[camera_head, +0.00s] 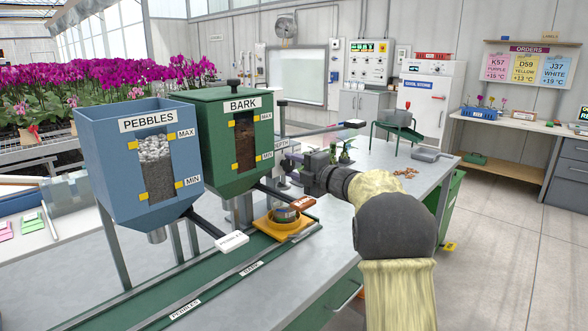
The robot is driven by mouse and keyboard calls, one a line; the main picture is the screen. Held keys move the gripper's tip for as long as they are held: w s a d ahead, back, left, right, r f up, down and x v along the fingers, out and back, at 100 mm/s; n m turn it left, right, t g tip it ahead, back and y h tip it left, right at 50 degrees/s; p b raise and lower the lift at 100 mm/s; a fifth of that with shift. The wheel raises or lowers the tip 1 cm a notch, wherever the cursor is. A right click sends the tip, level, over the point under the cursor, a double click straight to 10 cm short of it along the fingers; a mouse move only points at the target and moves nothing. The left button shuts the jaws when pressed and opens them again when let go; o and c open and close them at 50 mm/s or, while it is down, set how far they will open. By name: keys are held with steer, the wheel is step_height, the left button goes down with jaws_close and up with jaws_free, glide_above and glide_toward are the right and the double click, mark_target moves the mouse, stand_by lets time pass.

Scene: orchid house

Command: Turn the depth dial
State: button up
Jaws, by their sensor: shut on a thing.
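The depth unit, a grey housing with a partly covered DEPTH label (282,144), stands on the bench just right of the green BARK hopper. My gripper (302,173) reaches in from the right, its dark fingers at the front of this housing below the label. It is shut on the depth dial, which the fingers and wrist hide almost wholly. The dial's setting cannot be read from here.
The BARK hopper (228,146) and blue PEBBLES hopper (128,186) stand left, their handles sticking out frontward. A yellow-orange holder with a pot (283,222) sits below my gripper. A long lever (325,130) extends behind it. Bark chips (405,173) lie on the bench at right.

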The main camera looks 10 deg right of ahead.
steer(key=shift+f, duration=0.1)
steer(key=o, duration=1)
steer(key=shift+s+d, duration=0.1)
steer(key=b+v, duration=0.1)
steer(key=v, duration=1.6)
